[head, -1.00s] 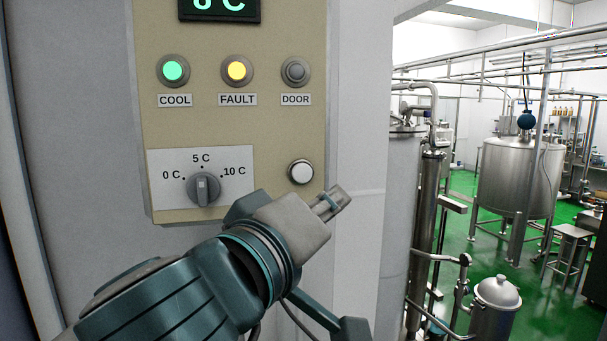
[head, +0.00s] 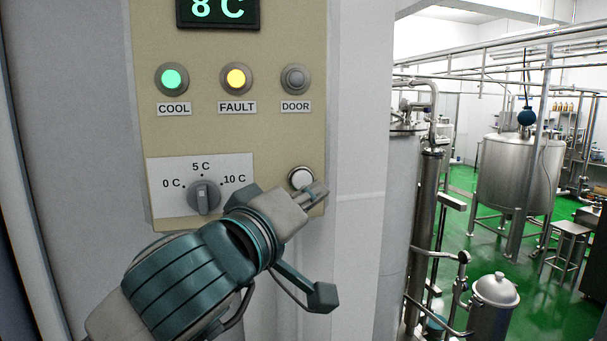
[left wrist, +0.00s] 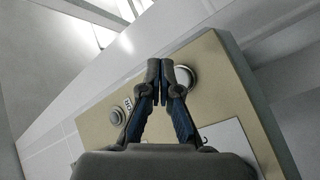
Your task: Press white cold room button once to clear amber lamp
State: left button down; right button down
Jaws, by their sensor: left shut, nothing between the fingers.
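The white button (head: 301,178) sits at the lower right of the beige control panel (head: 240,140). Its lower part is hidden behind my left gripper (head: 318,190) in the head view. In the left wrist view the button (left wrist: 184,78) shows just beyond and to the right of the fingertips (left wrist: 160,66). The left gripper is shut and empty. Whether it touches the button I cannot tell. The amber FAULT lamp (head: 236,78) is lit. The green COOL lamp (head: 172,79) is lit and the DOOR lamp (head: 295,78) is dark. My right gripper is not in view.
A temperature dial (head: 203,196) on a white plate is left of the button, near my left arm. A display (head: 218,10) at the top reads 8 C. Steel pipes (head: 428,200) and a tank (head: 515,180) stand at the right over a green floor.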

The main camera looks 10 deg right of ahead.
pick_arm(q)
jog(key=shift+w+p, duration=0.3)
jog(key=shift+w, duration=0.7)
dwell(0.8)
jog(key=shift+w+a+r, duration=0.1)
jog(key=shift+w+a, duration=0.05)
jog(key=shift+w, duration=0.2)
jog(key=shift+w+p, duration=0.35)
jog(key=shift+w, duration=0.1)
dwell(0.6)
jog(key=shift+s, duration=0.1)
jog(key=shift+s+b, duration=0.4)
jog(key=shift+s, duration=0.35)
